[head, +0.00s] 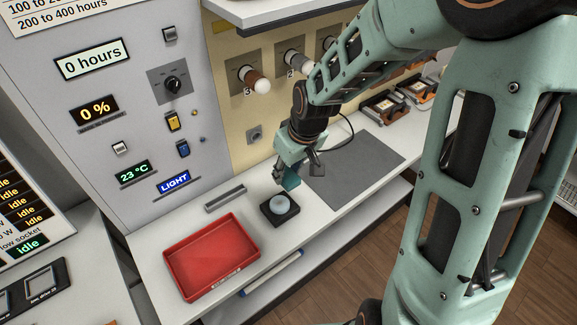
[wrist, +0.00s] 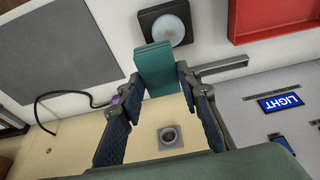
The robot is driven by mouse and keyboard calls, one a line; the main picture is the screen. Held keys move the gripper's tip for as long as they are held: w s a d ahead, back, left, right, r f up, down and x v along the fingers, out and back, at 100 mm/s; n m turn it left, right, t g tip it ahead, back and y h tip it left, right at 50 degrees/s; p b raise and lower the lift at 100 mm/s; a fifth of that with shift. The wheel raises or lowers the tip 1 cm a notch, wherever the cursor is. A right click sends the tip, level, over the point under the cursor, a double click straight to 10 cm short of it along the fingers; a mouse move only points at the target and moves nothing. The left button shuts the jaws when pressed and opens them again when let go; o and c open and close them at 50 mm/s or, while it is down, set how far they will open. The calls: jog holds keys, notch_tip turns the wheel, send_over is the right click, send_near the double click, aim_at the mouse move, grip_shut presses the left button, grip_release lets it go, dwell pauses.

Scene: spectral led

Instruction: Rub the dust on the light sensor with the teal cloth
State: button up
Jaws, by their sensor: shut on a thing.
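The light sensor, a black square block with a pale round dome (head: 280,205), sits on the white bench; in the wrist view its dome (wrist: 166,24) is at the top. The dome looks pale and hazy, and I cannot make out separate dust. My gripper (head: 287,173) is shut on the teal cloth (head: 292,183), a folded block that shows between the fingers in the wrist view (wrist: 157,68). The cloth is just behind the sensor in the head view. It overlaps the sensor's edge in the wrist view; I cannot tell whether they touch.
A red tray (head: 212,256) stands left of the sensor, and a grey slotted bar (head: 225,199) lies behind it. A grey mat (head: 355,165) lies to the right. The panel with the lit LIGHT sign (head: 174,183) rises at the back.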

notch_tip(320, 180, down, 8)
jog(key=b, duration=0.6)
jog(key=shift+r, duration=0.2)
jog(key=s+a, duration=0.1)
jog(key=a+b, duration=0.1)
jog(key=shift+s+a+r, duration=0.3)
jog(key=shift+s, duration=0.1)
jog(key=shift+s+a+b, duration=0.3)
jog(key=shift+s+a, duration=0.25)
jog(key=shift+a, duration=0.2)
jog(key=shift+r, duration=0.1)
jog(key=shift+w+d+p, duration=0.65)
jog(key=shift+w+d, duration=0.05)
jog(key=shift+d, duration=0.4)
jog(key=shift+f+b, duration=0.55)
jog(key=shift+f, duration=0.1)
